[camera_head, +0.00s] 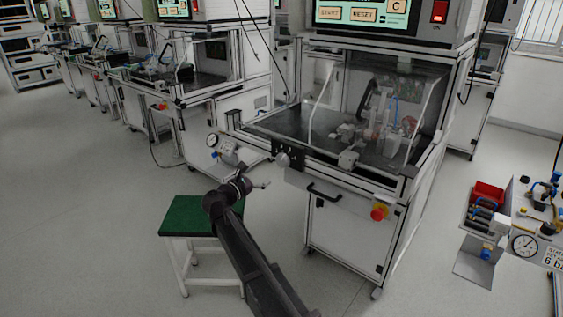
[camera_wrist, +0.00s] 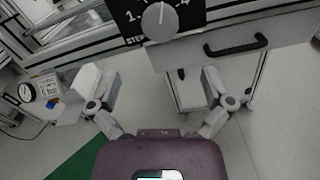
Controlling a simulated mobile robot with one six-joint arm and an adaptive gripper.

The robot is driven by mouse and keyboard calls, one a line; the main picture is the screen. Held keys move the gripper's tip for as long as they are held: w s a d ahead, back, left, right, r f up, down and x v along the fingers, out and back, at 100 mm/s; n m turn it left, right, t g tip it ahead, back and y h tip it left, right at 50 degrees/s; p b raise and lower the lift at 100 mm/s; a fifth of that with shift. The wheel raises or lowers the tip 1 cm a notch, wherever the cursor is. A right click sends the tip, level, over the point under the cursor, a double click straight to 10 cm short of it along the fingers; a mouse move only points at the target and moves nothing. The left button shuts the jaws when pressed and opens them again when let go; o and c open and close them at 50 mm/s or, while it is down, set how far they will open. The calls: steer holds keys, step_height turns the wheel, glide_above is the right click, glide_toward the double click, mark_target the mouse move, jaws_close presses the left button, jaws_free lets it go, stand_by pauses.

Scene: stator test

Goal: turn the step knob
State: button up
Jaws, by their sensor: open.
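The step knob (camera_head: 283,159) is a round grey knob on a black plate on the front of the middle test bench. In the wrist view the knob (camera_wrist: 160,21) is at the top centre, its pointer mark roughly upright. The plate (camera_wrist: 193,12) shows 1 at left, 4 at right and part of the word STEP. My gripper (camera_wrist: 150,85) is open and empty, its fingers wide apart on both sides below the knob and clear of it. In the head view my gripper (camera_head: 248,177) is left of and a little below the knob.
A black drawer handle (camera_wrist: 236,46) is right of the knob, and a red emergency button (camera_head: 379,213) sits lower right on the bench. A green-topped stool (camera_head: 180,218) stands under my arm. A pressure gauge (camera_head: 212,140) is left of the knob. Open floor lies in front.

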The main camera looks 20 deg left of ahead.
mark_target(280, 161)
steer(key=x, duration=1.1)
steer(key=shift+w, duration=0.4)
steer(key=c, duration=1)
